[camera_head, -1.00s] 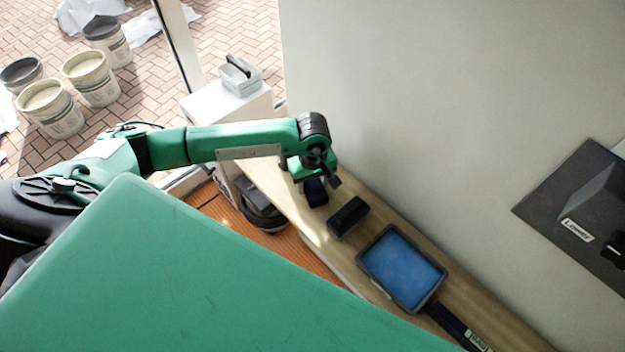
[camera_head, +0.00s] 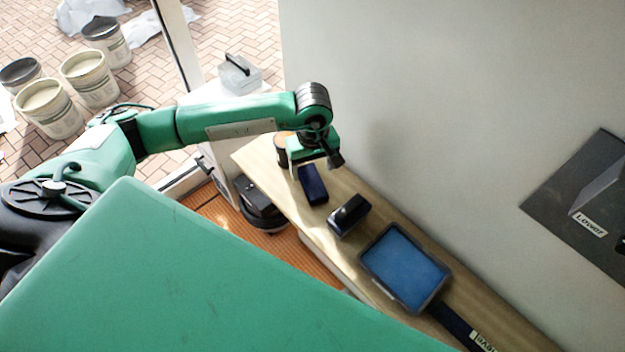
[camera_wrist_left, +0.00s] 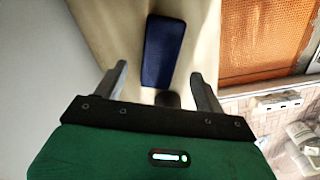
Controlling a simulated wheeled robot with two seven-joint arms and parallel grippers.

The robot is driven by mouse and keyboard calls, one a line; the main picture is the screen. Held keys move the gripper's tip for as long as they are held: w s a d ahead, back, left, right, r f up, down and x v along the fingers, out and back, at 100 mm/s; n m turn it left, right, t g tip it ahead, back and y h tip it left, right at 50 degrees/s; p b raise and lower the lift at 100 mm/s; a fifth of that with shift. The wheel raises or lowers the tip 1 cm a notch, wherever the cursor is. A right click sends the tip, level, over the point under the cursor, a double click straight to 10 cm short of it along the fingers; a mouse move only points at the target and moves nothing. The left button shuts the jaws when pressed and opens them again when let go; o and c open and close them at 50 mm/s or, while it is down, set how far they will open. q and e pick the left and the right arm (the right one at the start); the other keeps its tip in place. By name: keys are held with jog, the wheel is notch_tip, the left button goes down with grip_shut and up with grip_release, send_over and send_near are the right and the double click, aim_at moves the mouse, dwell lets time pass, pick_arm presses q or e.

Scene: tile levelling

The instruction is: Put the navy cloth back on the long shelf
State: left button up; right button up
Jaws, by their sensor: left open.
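The navy cloth (camera_head: 313,184) lies flat as a folded rectangle on the long wooden shelf (camera_head: 379,212) along the wall. It also shows in the left wrist view (camera_wrist_left: 163,50), just beyond the fingertips. My left gripper (camera_head: 312,165) is above the shelf, over the far end of the cloth. In the left wrist view its two fingers (camera_wrist_left: 159,70) are spread with nothing held between them. My right gripper is in neither view.
A dark block (camera_head: 349,216), a blue tray (camera_head: 405,267) and a dark strip with a label (camera_head: 456,325) follow along the shelf. An orange and black round item (camera_head: 283,150) stands at the far end, partly hidden. The wall bounds the right side.

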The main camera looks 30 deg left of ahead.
aim_at(313, 180)
pick_arm(q)
jog(key=shift+r+b, duration=0.75)
jog(key=shift+r, duration=2.25)
